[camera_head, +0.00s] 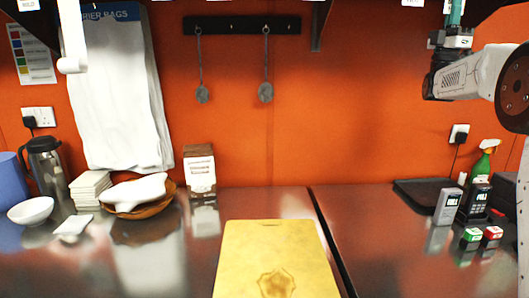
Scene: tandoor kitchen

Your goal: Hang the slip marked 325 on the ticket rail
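No slip marked 325 can be made out in the head view. A black wall rail (256,26) is fixed to the orange wall, with two grey long-handled utensils (265,92) hanging from it; I cannot tell whether it is the ticket rail. My arm reaches in from the right edge, its wrist raised at the upper right in front of the wall. A teal part runs up from the wrist and out of the top of the picture. My fingertips are not visible, so what they hold, if anything, is hidden.
A yellow board (278,250) is at the front centre. At left are a steel flask (45,160), bowl (31,210), basket (128,210), carton (200,170) and hanging carrier bags (120,90). At right are handheld devices (447,206) and a spray bottle (484,160). The counter right of centre is clear.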

